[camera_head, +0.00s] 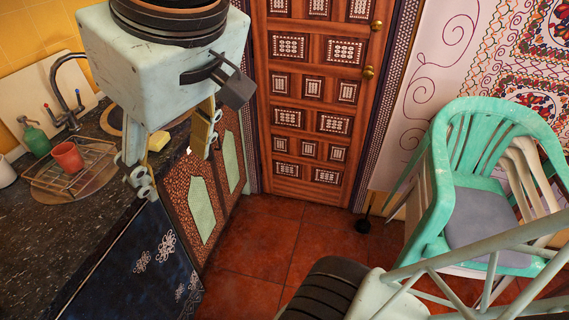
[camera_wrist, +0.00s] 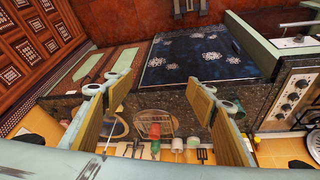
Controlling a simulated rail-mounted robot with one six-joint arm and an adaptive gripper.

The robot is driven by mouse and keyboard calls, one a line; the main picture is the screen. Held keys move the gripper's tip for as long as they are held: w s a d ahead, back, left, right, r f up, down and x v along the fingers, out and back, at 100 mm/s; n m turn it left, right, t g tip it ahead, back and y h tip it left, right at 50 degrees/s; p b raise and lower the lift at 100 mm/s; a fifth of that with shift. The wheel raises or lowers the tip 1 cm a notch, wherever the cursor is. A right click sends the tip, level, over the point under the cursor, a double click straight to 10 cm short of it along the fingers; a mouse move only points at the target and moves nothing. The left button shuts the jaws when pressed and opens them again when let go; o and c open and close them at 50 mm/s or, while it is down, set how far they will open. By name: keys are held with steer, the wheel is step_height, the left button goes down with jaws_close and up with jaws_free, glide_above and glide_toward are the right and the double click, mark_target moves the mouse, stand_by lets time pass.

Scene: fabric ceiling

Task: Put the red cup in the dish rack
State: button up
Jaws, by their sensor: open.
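The red cup (camera_head: 68,156) stands on the counter side at the left, within the outline of the wire dish rack (camera_head: 84,182) in the head view. My gripper (camera_head: 171,166) is open and empty, to the right of the cup and rack, by the counter's front edge. Its two fingers (camera_wrist: 146,90) are spread wide in the wrist view, with nothing between them.
A green bottle (camera_head: 36,139) and a white cup (camera_head: 6,172) stand left of the rack. A green chair (camera_head: 470,190) stands far right. The red tile floor (camera_head: 250,240) has free room.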

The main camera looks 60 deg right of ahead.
steer(key=shift+g+y, duration=0.3)
steer(key=s, duration=0.1)
steer(key=s+a, duration=0.1)
steer(key=s, duration=0.1)
steer(key=s+f, duration=0.1)
steer(key=s, duration=0.1)
steer(key=shift+s+a, duration=0.1)
steer(key=shift+a, duration=0.3)
steer(key=shift+d, duration=0.45)
